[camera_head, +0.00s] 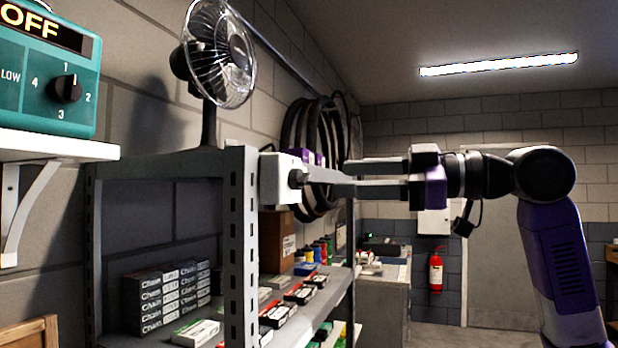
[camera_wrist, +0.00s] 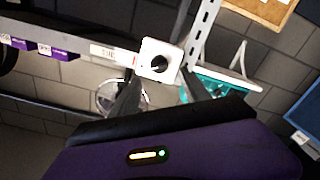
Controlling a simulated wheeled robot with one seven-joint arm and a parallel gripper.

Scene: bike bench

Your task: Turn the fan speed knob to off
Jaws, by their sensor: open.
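A white box (camera_head: 279,179) with a dark round knob (camera_head: 297,179) is on the front post of the metal shelf, below a desk fan (camera_head: 221,52). My gripper (camera_head: 327,177) is open, its two fingers pointing left at this knob. In the wrist view, the white box (camera_wrist: 151,48) and knob (camera_wrist: 158,65) lie between and beyond the fingers (camera_wrist: 158,82); nothing is held. I cannot tell whether the fingers touch the knob, nor read its setting. A teal box (camera_head: 25,88) at upper left shows "OFF" and has a black numbered dial (camera_head: 66,88).
The metal shelf (camera_head: 238,235) holds stacked chain boxes (camera_head: 165,297) and small cartons. Tyres (camera_head: 318,125) hang on the wall behind my fingers. The teal box stands on a white wall shelf (camera_head: 55,147). A fire extinguisher (camera_head: 436,272) hangs at the back.

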